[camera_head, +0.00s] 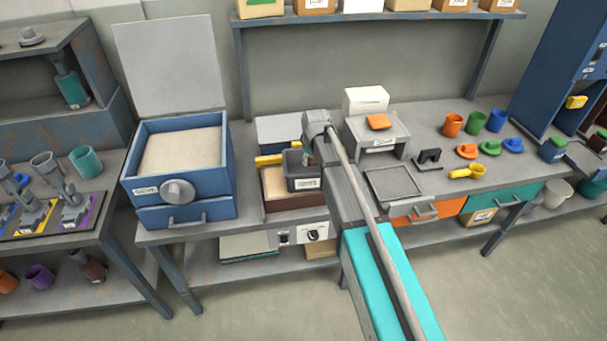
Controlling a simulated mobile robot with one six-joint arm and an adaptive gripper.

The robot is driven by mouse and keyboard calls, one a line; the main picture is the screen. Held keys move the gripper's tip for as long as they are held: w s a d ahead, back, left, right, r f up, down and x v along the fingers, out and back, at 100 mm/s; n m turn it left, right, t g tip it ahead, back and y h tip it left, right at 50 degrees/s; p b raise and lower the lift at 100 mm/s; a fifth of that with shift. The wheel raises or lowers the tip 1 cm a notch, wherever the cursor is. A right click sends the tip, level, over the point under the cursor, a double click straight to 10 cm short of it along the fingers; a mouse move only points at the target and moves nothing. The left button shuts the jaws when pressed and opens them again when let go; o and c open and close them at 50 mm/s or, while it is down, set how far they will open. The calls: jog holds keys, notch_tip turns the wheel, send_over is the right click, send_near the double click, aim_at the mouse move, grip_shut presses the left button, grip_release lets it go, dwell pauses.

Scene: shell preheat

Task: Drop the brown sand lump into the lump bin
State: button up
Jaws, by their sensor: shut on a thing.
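My arm reaches from the bottom right to the workbench, ending in a round grey wrist. My gripper (307,157) is the small dark part below the wrist, over or just inside a dark grey open bin. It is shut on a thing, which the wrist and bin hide. No brown sand lump shows clearly. The dark grey bin (307,184) has a white label too small to read; it may be the lump bin. It stands at or on the right side of a brown box of sand (275,189).
A blue sand box (183,192) with raised grey lid stands left. Yellow bars (268,160) lie behind the brown box. Right of my arm are a grey stand (379,135), an empty dark tray (392,184) and coloured cups (474,122). A shelf (400,15) hangs behind.

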jog(key=o, duration=1.3)
jog(key=shift+c, duration=0.2)
jog(key=shift+w, duration=0.1)
